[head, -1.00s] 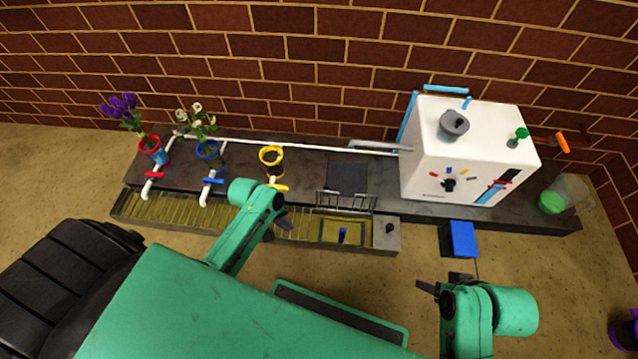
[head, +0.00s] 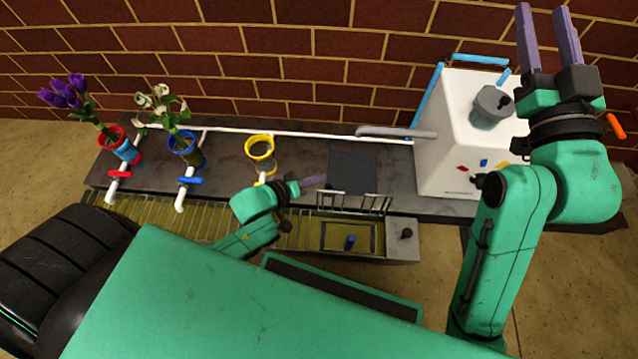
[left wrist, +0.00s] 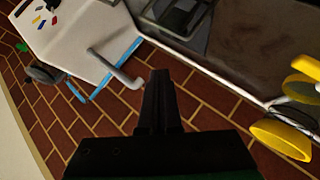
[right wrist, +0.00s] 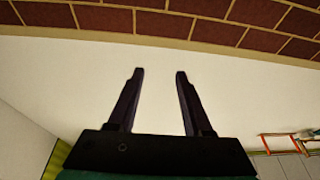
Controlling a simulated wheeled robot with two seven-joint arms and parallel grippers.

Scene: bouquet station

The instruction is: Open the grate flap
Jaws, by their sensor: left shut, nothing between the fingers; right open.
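My left gripper (head: 325,180) is shut and empty. It hovers behind the flap, beside the dark square plate (head: 352,172) on the counter. Its closed fingers (left wrist: 160,78) also show in the left wrist view. My right gripper (head: 543,9) is open and empty, raised high before the white machine; the right wrist view shows its parted fingers (right wrist: 159,74).
A yellow cup (head: 260,152) is left of my left gripper. Red (head: 118,175) and blue (head: 190,180) taps overhang the trough further left. The white machine (head: 448,150) with its grey pipe (head: 390,132) stands right.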

